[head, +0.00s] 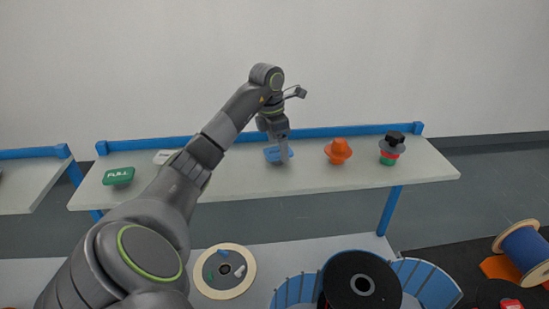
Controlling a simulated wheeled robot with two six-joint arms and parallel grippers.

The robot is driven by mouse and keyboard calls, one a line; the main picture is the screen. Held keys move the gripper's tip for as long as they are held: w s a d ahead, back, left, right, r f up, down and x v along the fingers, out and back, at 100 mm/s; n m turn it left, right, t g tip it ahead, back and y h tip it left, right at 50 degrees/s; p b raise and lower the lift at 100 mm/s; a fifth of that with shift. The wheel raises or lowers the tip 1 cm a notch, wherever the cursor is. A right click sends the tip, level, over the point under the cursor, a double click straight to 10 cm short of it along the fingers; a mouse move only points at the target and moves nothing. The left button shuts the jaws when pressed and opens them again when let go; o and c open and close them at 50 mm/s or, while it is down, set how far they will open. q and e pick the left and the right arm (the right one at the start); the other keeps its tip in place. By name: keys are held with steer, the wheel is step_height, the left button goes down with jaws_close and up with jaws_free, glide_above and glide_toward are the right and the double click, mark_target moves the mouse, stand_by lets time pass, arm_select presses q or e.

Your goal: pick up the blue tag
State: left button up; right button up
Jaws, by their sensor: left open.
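The blue tag (273,154) lies on the white bench top (360,179), near its back edge. My left gripper (283,158) points down at the tag's right side and hides part of it. The gripper is open. Whether its fingers touch the tag or stand in front of it cannot be told from this view. My right gripper is not in view.
A green tag (118,176) and a white tag (163,156) lie on the bench's left. An orange object (338,151) and a stacked black, grey, red and green object (391,148) stand to the right. A blue rail (355,131) runs behind. Reels are in front.

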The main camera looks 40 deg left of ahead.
mark_target(277, 151)
arm_select(q)
step_height(277, 151, down, 2)
steer(key=shift+w+d+f, duration=0.1)
steer(key=shift+w, duration=0.05)
steer(key=shift+a+f+b, duration=0.35)
steer(key=shift+f+b, duration=0.05)
steer(key=shift+f, duration=0.05)
steer(key=shift+d+r, duration=0.1)
steer(key=shift+d, duration=0.2)
steer(key=c, duration=0.4)
steer(key=shift+a, duration=0.1)
steer(key=c, duration=0.7)
